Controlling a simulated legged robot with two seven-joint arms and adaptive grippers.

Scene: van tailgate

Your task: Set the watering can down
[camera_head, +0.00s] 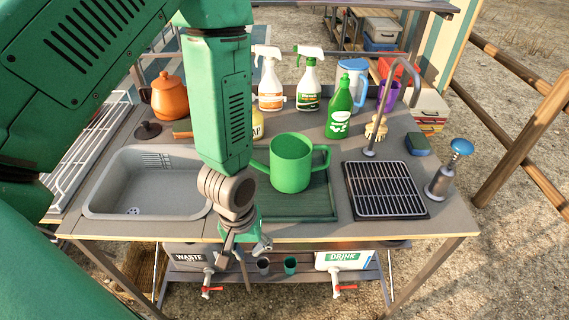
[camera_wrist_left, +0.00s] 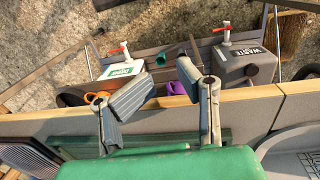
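The green watering can (camera_head: 291,165) stands upright on the dark green ribbed tray (camera_head: 312,208) in the middle of the counter. Its handle faces right and its spout faces left, partly behind my left arm. My left gripper (camera_head: 247,250) is at the counter's front edge, in front of and below the can, apart from it. In the left wrist view the fingers of the gripper (camera_wrist_left: 170,95) are spread, with nothing between them. My right gripper is not in view.
A grey sink (camera_head: 150,190) lies left of the tray, a black drain grate (camera_head: 385,190) and tap (camera_head: 372,125) right. Spray bottles (camera_head: 309,80), a green bottle (camera_head: 340,110) and an orange kettle (camera_head: 169,97) stand behind. Waste (camera_head: 190,257) and drink (camera_head: 342,260) containers sit below.

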